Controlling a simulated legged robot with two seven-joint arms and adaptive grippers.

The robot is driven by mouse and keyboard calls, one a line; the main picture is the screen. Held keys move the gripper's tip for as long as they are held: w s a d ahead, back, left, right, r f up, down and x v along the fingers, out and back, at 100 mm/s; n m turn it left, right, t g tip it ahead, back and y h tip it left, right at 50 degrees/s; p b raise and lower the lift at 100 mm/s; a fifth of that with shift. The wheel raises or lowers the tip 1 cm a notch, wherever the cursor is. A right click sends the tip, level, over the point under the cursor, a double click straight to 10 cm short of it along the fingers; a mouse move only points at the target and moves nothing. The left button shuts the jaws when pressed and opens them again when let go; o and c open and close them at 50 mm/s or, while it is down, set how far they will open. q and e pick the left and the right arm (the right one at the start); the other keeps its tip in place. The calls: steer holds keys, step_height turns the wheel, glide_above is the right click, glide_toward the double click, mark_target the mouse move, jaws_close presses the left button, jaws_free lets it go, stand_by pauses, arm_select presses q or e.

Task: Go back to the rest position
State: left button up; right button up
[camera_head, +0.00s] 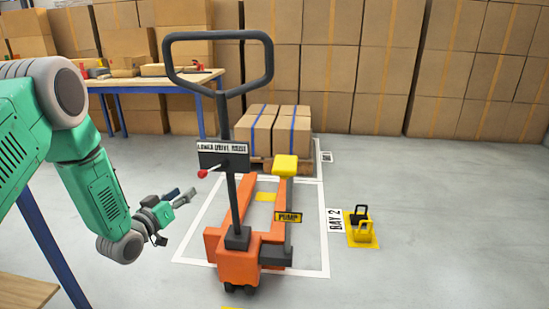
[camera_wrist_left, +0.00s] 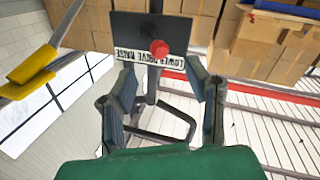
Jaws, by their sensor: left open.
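My left gripper (camera_head: 177,199) is open and empty in the head view, to the left of the orange pallet jack (camera_head: 238,255) and apart from it. In the left wrist view its two fingers (camera_wrist_left: 165,100) are spread, with the lever plate (camera_wrist_left: 150,32) and its red knob (camera_wrist_left: 160,49) beyond them. In the head view the plate reads "LOWER DRIVE RAISE", with the red knob (camera_head: 203,173) at its left side. The black handle (camera_head: 218,37) stands upright above. My right gripper is not in view.
A pallet with strapped boxes (camera_head: 272,135) stands behind the jack. A workbench (camera_head: 150,80) is at the back left, before stacked cartons (camera_head: 357,75). Floor at right is clear.

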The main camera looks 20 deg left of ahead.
arm_select(q)
steer(key=shift+f, duration=0.1)
steer(key=s+d+f+m+g+p, duration=0.1)
steer(key=s+d+f+g+p, duration=0.65)
steer(key=s+d+f, duration=0.6)
steer(key=s+d+g, duration=0.2)
steer(key=s+g, duration=0.1)
steer(key=s, duration=0.5)
steer(key=s+d+m+g+p, duration=0.1)
steer(key=s+d+g, duration=0.1)
steer(key=s, duration=0.6)
steer(key=s+d+m+g, duration=0.1)
steer(key=s+g, duration=0.4)
steer(key=s, duration=0.3)
steer(key=shift+s+d+p, duration=0.15)
steer(key=shift+d+p, duration=0.25)
steer(key=shift+w, duration=0.2)
